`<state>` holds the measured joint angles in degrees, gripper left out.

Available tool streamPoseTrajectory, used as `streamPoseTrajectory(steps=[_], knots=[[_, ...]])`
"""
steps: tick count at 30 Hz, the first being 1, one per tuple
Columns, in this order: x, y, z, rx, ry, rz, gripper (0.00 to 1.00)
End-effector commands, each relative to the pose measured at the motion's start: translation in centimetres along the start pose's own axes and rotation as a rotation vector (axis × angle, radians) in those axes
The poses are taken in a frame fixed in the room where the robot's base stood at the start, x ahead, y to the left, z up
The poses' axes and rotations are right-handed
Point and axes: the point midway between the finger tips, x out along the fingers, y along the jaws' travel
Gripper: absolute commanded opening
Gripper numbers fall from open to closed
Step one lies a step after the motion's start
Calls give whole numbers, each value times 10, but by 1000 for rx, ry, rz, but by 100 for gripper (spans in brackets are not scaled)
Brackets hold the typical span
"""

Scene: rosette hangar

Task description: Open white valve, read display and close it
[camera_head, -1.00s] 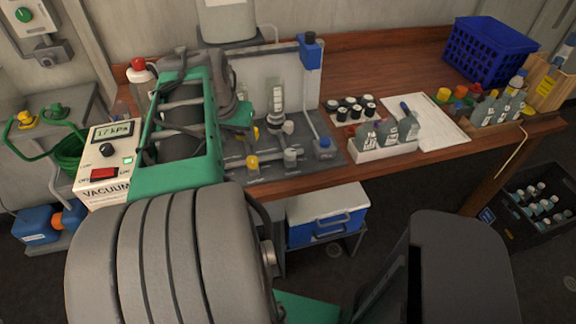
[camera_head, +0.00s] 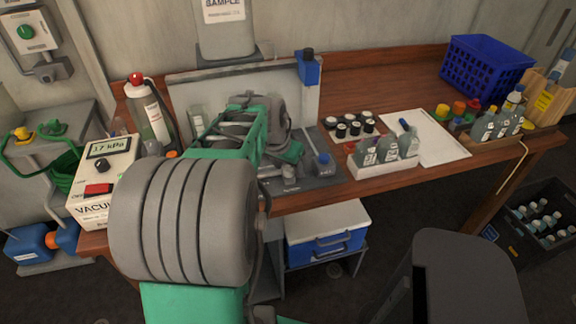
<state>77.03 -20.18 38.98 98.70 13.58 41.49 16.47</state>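The dark valve board (camera_head: 318,178) lies on the wooden bench, mostly behind my arm. A pale grey-white knob (camera_head: 290,172), probably the white valve, shows at its front beside the end of my arm. A blue valve (camera_head: 324,158) stands to its right. The vacuum box (camera_head: 108,178) at the left has a small display (camera_head: 112,147) that appears to read 17 kPa; I cannot make out a decimal point. My gripper (camera_head: 288,153) is over the board, near the pale knob. Its fingers are hidden or too small to tell, and so is any contact.
A squeeze bottle (camera_head: 148,115) with a red cap stands behind the vacuum box. A rack of bottles (camera_head: 388,158), black-capped vials (camera_head: 350,128) and a clipboard sheet (camera_head: 440,143) lie right of the board. A blue crate (camera_head: 487,62) stands at the back right.

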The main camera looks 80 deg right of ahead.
Motion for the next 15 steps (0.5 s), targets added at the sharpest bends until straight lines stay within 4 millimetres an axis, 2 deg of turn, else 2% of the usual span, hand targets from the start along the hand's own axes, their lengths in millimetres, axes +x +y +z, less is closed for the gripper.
streamPoseTrajectory(steps=[2,15], knots=[[0,0,0,0,0,0,46],[0,0,0,-1,0,0,10]])
